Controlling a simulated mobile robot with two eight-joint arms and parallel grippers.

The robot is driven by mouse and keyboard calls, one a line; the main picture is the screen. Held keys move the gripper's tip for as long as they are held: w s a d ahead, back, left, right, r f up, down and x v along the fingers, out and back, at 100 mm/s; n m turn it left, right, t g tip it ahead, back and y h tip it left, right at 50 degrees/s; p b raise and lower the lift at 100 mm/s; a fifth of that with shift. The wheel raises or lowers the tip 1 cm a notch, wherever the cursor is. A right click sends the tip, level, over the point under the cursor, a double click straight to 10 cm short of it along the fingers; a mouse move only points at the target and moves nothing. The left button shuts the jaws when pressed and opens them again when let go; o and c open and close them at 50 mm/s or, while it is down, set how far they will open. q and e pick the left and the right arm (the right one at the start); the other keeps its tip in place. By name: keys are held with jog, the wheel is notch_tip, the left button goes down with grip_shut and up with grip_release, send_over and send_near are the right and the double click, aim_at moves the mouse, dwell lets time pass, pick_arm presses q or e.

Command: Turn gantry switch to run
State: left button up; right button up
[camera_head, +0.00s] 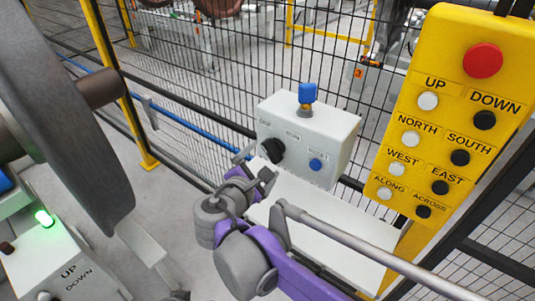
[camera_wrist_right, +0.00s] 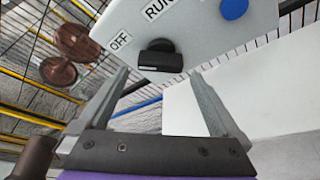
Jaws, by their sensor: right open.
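The gantry switch is a black rotary knob (camera_head: 272,150) on the front of a pale grey box (camera_head: 335,135), below the OFF and RUN labels. In the right wrist view the knob (camera_wrist_right: 160,58) shows just beyond and between my fingertips, with OFF to its upper left and RUN above it. I cannot tell for sure which label it points to. My right gripper (camera_head: 257,172) is open and empty, close in front of the knob; its two fingers are spread wide in the wrist view (camera_wrist_right: 160,76). I see no contact. My left gripper is not in view.
A blue RESET button (camera_head: 316,164) sits right of the knob, and a blue-topped fitting (camera_head: 307,94) stands on the box. A yellow pendant (camera_head: 455,110) with several buttons hangs at right. Black mesh fence (camera_head: 220,60) stands behind. A large grey wheel (camera_head: 65,110) is at left.

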aim_at(269, 154)
jog(key=x, duration=0.6)
jog(key=shift+s, duration=0.1)
jog(key=c, duration=1.1)
jog(key=shift+c, duration=0.2)
